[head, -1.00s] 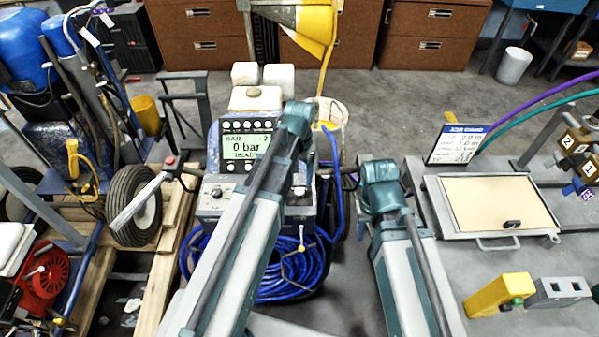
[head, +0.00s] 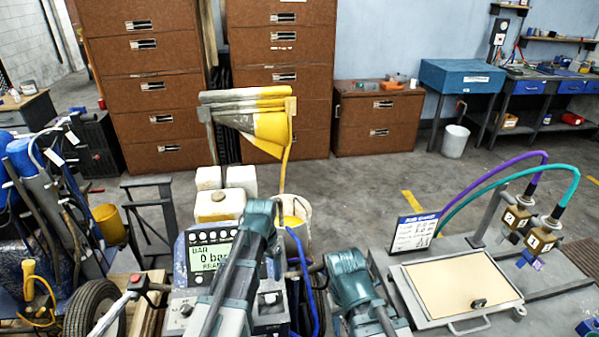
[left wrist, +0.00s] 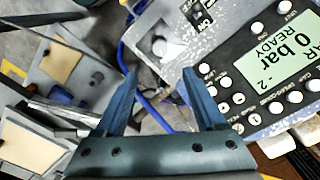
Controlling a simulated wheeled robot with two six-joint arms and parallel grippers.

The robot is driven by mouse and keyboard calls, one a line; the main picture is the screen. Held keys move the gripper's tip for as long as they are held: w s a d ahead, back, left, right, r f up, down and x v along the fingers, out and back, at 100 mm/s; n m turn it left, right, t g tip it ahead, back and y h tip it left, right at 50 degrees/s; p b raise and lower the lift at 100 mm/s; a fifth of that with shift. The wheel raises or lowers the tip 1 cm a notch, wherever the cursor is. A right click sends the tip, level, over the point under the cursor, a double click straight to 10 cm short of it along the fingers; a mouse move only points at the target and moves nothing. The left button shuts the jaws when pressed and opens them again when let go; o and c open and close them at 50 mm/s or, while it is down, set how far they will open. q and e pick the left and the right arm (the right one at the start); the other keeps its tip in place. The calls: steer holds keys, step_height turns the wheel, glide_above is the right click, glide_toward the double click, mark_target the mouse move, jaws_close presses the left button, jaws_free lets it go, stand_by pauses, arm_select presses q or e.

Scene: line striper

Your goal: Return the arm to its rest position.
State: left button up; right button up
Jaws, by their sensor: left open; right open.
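My left gripper (left wrist: 160,88) shows in the left wrist view with its two dark blue fingers apart and nothing between them. The line striper's control panel (left wrist: 245,95) lies just beyond the fingers and to their right; I cannot tell whether they touch. Its screen (left wrist: 290,55) reads 0 bar, READY, -2. In the head view my left arm (head: 235,270) crosses in front of the panel (head: 210,255) and hides part of it. My right arm (head: 360,290) is to the right of the striper.
A tray with a tan panel (head: 410,310) stands at the right, beside a sign (head: 413,232) and purple and teal hoses. A wheel (head: 95,305) and handle are at the left. Brown cabinets (head: 150,90) stand behind. Open floor (head: 370,190) lies between.

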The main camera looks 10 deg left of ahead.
arm_select(q)
steer(key=s+d+y, duration=0.1)
steer(key=s+d, duration=0.9)
steer(key=s, duration=0.4)
steer(key=shift+s+d+n, duration=0.3)
steer(key=shift+d, duration=0.1)
